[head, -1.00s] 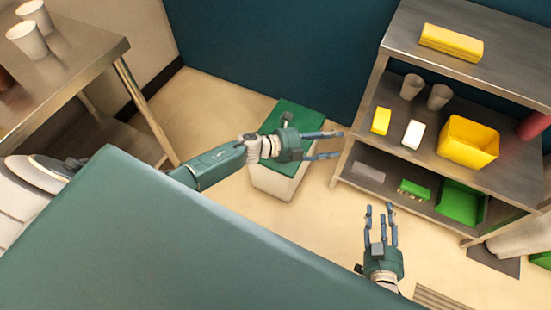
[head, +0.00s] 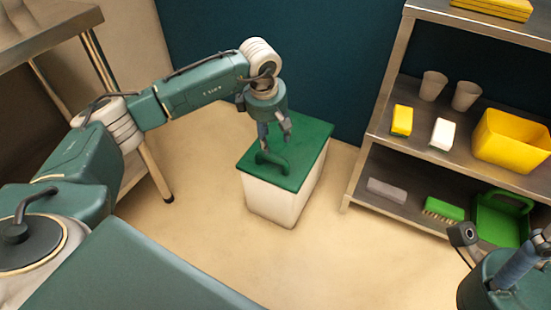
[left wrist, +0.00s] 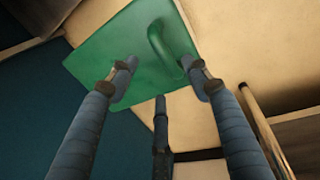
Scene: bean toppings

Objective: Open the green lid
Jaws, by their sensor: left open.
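The green lid (head: 308,146) lies flat and shut on a white bin (head: 272,200) on the floor. A curved green handle (head: 272,161) stands up from the lid. My left gripper (head: 275,138) points down just above the lid, beside the handle, open and empty. In the left wrist view the lid (left wrist: 110,48) and its handle (left wrist: 160,42) show beyond the open fingers (left wrist: 158,64). The handle lies near the right finger and looks apart from it. My right gripper (head: 500,262) is partly cut off at the lower right corner; its opening is unclear.
A metal shelf (head: 385,190) stands right of the bin, holding cups, sponges, a yellow tub (head: 512,140), a green brush (head: 443,209) and a green dustpan (head: 500,222). A metal table (head: 50,30) is at the left. A dark teal wall is behind the bin; floor in front is clear.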

